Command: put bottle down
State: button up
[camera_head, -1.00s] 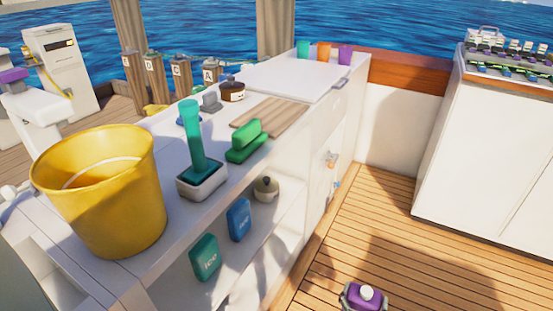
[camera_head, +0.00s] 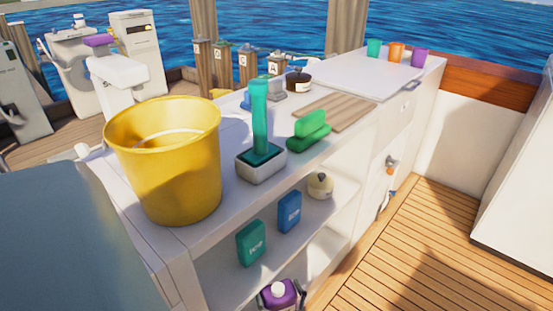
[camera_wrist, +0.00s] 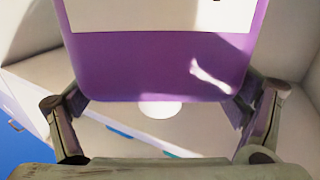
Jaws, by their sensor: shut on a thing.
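A purple bottle (camera_head: 282,293) with a white cap shows at the bottom of the head view, in front of the counter's open shelves. My gripper (camera_head: 279,300) is shut on it, with a finger on each side. In the wrist view the purple bottle (camera_wrist: 155,62) with its pale label fills the upper middle, between the two fingers of my gripper (camera_wrist: 158,108). The bottle's lower part is cut off in the head view. I cannot tell whether it touches a surface.
A white counter (camera_head: 190,236) carries a yellow bucket (camera_head: 165,165), a teal-handled brush in a holder (camera_head: 261,125), green scrubbers (camera_head: 309,130) and a wooden board (camera_head: 338,111). Its shelf holds a green ice pack (camera_head: 251,243), a blue ice pack (camera_head: 289,212) and a round pot (camera_head: 320,186). Wooden deck (camera_head: 400,260) is clear at right.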

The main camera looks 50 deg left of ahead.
jog(key=shift+s+a+r+n+g, duration=0.15)
jog(key=shift+s+a+g, duration=0.15)
jog(key=shift+s, duration=0.15)
jog(key=shift+s+a+n+g, duration=0.15)
jog(key=shift+s+a+g, duration=0.1)
jog(key=shift+s, duration=0.15)
jog(key=w+a+f, duration=0.5)
jog(key=w+a, duration=0.4)
jog(key=w, duration=0.3)
jog(key=shift+w+a, duration=0.25)
jog(key=shift+f+b, duration=0.15)
jog(key=shift+b, duration=0.3)
jog(key=o, duration=1.7)
jog(key=shift+f, duration=0.1)
jog(key=v, duration=1.2)
jog(key=shift+p, duration=0.35)
